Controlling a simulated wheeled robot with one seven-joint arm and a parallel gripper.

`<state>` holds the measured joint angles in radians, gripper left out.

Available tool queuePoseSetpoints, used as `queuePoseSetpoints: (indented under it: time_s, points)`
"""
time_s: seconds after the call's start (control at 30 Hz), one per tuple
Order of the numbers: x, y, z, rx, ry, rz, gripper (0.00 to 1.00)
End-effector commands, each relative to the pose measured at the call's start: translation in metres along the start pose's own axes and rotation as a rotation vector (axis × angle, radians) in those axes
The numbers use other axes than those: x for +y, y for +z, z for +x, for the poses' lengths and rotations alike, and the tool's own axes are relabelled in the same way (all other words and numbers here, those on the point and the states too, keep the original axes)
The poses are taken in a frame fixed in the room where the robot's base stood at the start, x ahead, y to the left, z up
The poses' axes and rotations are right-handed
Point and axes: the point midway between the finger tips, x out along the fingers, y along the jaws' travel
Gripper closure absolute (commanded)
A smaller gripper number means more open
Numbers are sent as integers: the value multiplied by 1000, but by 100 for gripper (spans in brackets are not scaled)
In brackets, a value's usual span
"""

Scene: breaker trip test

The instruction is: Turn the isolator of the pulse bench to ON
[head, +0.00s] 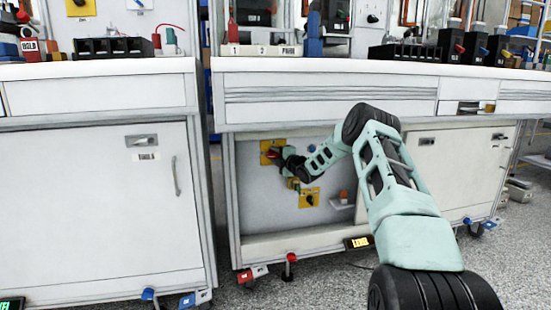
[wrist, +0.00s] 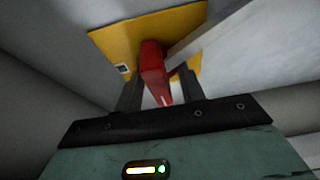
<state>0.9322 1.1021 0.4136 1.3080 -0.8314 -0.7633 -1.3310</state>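The isolator is a red handle (wrist: 154,72) on a yellow plate (wrist: 112,46), inside the open lower bay of the bench. In the head view the red handle (head: 272,154) and yellow plate (head: 266,146) are partly hidden by my gripper (head: 281,156). In the wrist view my gripper (wrist: 160,82) has one finger on each side of the handle, with narrow gaps showing, so it looks open around it. The handle points toward my palm. The isolator's ON and OFF marks are not readable.
A second yellow plate (head: 309,198) with a black knob is lower right of the isolator, close under my wrist. A small shelf (head: 342,206) with an orange-topped item is right of it. The bay's bottom ledge (head: 290,243) and the bench drawers (head: 330,100) bound the opening.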

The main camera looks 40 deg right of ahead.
Motion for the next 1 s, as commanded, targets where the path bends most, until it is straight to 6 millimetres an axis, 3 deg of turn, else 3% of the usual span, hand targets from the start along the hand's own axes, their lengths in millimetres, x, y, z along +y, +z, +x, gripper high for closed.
queuePoseSetpoints:
  time_s: [0.13, 0.3, 0.67, 1.0]
  points:
    - [0, 0, 0, 0, 0, 0, 61]
    - [0, 0, 0, 0, 0, 0, 100]
    - [0, 0, 0, 1, 13, 33, 100]
    - [-1, 0, 0, 1, 97, 233, 100]
